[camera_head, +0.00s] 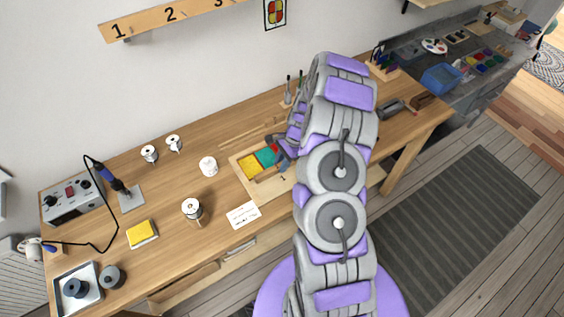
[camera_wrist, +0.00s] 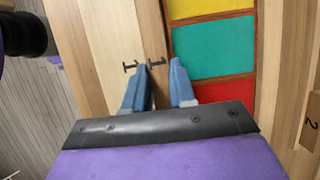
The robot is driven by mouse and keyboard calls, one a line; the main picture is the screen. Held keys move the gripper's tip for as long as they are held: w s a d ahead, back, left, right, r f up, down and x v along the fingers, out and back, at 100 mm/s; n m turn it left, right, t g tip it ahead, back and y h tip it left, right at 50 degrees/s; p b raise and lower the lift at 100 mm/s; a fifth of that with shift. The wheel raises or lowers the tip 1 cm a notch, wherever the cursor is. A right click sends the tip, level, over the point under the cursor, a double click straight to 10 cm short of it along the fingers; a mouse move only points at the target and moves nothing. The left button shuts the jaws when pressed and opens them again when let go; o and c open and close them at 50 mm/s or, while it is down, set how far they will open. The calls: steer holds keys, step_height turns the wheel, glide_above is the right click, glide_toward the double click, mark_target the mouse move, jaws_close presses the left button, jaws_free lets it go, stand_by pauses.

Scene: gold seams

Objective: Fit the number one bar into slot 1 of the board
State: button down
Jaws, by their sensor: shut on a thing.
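The number one bar (camera_wrist: 153,30) is a brown wooden strip marked 1. In the wrist view it stands between the blue fingers of my gripper (camera_wrist: 160,76), which is shut on it. The bar lies along the left side of the yellow, teal and red panels of the board (camera_wrist: 110,30). Another 1 is marked on the board's pale wood just left of the bar. Slot 1 is hidden, and I cannot tell whether the bar is seated or above it. In the head view my gripper (camera_head: 281,160) is over the board (camera_head: 266,194), partly hidden by my arm.
A brown piece marked 2 (camera_wrist: 311,125) is at the right edge of the wrist view. A blue tray (camera_head: 441,78) is at the far right.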

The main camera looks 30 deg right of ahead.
steer(key=c, duration=0.8)
jaws_free()
steer(key=shift+c, duration=0.2)
steer(key=shift+o, duration=0.2)
steer(key=o, duration=0.4)
steer(key=shift+r+p, duration=2.35)
steer(key=shift+r, duration=1.15)
